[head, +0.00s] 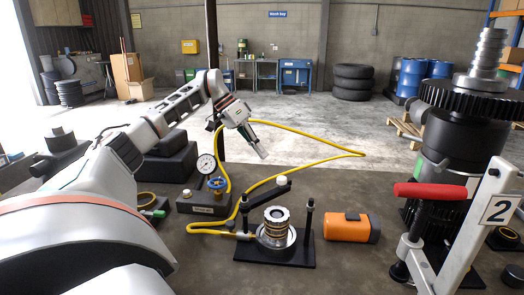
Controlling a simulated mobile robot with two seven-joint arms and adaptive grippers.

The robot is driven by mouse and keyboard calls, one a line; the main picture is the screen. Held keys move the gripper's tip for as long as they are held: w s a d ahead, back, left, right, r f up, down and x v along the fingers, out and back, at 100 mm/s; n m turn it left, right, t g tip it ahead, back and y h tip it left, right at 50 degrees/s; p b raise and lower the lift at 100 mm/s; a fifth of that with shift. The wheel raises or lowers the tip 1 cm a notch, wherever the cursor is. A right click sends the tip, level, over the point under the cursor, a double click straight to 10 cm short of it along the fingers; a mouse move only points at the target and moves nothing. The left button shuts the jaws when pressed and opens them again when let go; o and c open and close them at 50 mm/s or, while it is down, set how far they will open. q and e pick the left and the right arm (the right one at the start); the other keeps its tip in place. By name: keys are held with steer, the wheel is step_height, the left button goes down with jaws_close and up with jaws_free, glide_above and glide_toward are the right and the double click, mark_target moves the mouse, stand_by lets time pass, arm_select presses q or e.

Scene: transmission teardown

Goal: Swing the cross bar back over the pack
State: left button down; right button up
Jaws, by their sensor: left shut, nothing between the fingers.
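The black cross bar (266,191) sits on the left post (245,217) of a small press fixture. It points back and to the right, behind the pack, with a pale knob (281,180) on it. The pack (276,222), a stack of metal rings, stands upright on the black base plate (289,257). The right post (309,218) stands free of the bar. My left gripper (262,154) is shut and empty, pointing down above and behind the bar, apart from it. My right gripper is not in view.
A gauge (206,165) and blue valve (217,183) stand left of the fixture, with a yellow hose (290,131) looping behind. An orange tool (349,228) lies to its right. A red-handled clamp (430,191) and large gear assembly (460,130) fill the right.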

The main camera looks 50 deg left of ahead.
arm_select(q)
steer(key=w+d+f, duration=0.2)
steer(key=d+f, duration=0.3)
steer(key=d, duration=0.2)
steer(key=shift+d+f, duration=0.25)
stand_by(0.3)
